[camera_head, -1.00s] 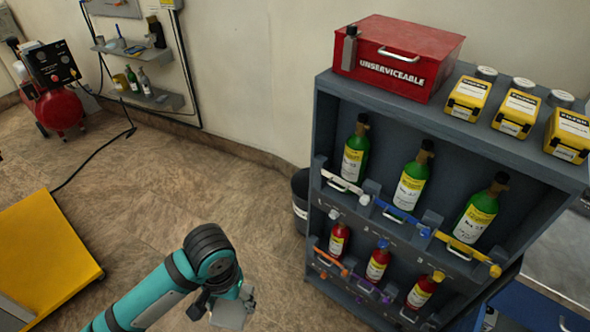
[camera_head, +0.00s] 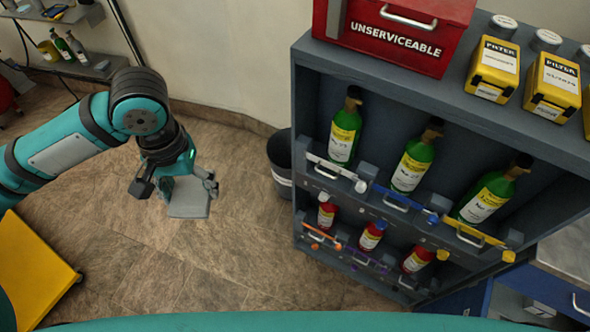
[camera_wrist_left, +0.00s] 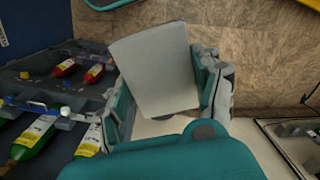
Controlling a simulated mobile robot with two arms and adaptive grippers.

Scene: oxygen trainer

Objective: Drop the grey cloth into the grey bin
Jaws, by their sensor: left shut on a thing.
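The grey cloth (camera_head: 189,198) is a flat folded piece held in my left gripper (camera_head: 182,184), which is shut on it. In the left wrist view the cloth (camera_wrist_left: 155,75) sits between the two fingers (camera_wrist_left: 168,100). The grey bin (camera_head: 281,158) stands on the floor against the left side of the shelf unit, to the right of the cloth. Its right part is hidden by the shelf unit. The cloth is in the air, apart from the bin. My right gripper is not in view.
The dark shelf unit (camera_head: 298,120) holds green bottles (camera_head: 414,160) and red bottles (camera_head: 372,236). A red box (camera_head: 395,30) and yellow filter boxes (camera_head: 495,68) stand on top. A yellow platform (camera_head: 35,275) is at the lower left. The floor (camera_head: 200,270) between is clear.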

